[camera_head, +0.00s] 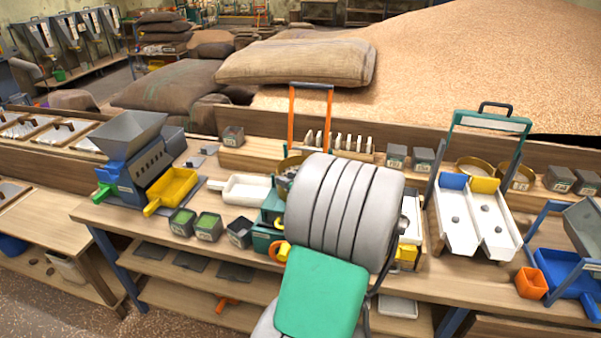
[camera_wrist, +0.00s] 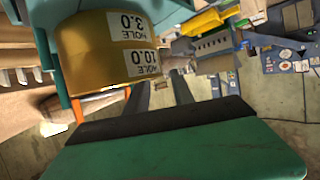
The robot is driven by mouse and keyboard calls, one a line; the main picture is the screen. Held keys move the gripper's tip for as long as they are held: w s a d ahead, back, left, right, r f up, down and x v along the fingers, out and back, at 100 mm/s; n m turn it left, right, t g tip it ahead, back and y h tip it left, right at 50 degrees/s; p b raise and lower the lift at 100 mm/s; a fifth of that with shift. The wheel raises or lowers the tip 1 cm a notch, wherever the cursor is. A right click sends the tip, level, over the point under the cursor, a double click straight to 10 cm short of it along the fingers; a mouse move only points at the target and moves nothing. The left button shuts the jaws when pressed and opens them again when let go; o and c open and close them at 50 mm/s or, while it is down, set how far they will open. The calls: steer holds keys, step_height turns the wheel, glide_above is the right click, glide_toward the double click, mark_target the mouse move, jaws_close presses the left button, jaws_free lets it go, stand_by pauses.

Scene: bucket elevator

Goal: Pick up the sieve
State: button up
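A stack of brass-coloured round sieves (camera_wrist: 105,50) fills the upper left of the wrist view, with white labels reading 3.0 and 10.0 HOLE. In the head view part of a brass sieve (camera_head: 291,163) shows at the left edge of my grey arm, which hides the rest. My gripper (camera_wrist: 162,76) has its two dark fingers apart, with a gap between them and nothing in it. The fingers are beside and below the sieves in the wrist picture. Whether the left finger touches the sieve wall I cannot tell. The head view hides my gripper behind my arm.
More brass sieves (camera_head: 516,177) stand at the bench's right rear. A teal frame (camera_wrist: 52,30) is close around the sieves. A blue machine with a grey hopper (camera_head: 135,130), a yellow scoop (camera_head: 172,190) and small dark boxes (camera_head: 209,226) are at left. A white two-lane tray (camera_head: 476,222) is right.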

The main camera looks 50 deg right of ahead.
steer(key=shift+x, duration=0.95)
steer(key=shift+s, duration=0.1)
jaws_close()
stand_by(0.5)
